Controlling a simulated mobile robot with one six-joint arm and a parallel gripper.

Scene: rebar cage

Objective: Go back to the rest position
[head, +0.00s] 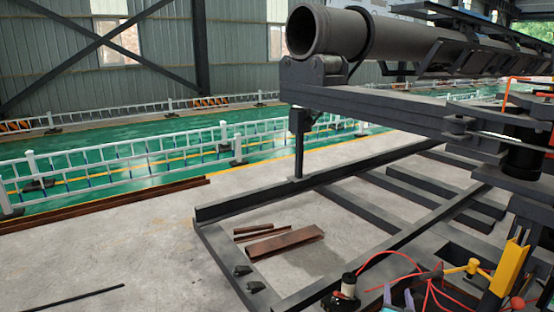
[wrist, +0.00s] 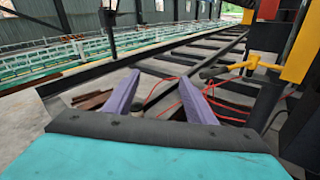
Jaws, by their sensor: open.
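My gripper (wrist: 159,76) shows in the wrist view as two purple fingers spread apart with nothing between them. In the head view the gripper (head: 398,297) is only partly visible at the bottom edge, where its fingertips point upward. It is left of and below a yellow-headed tool or fitting (head: 468,267), which also shows in the wrist view (wrist: 230,67) to the right of the fingers. Red cables (head: 430,290) run close to the gripper in the head view. Most of my arm is out of frame. No rebar cage can be made out clearly.
A dark steel frame (head: 375,213) lies on the concrete floor. A large grey pipe (head: 340,32) rests on a raised black beam (head: 390,105). Brown steel pieces (head: 285,243) lie inside the frame. White railings (head: 130,158) border a green floor. Open concrete lies at left.

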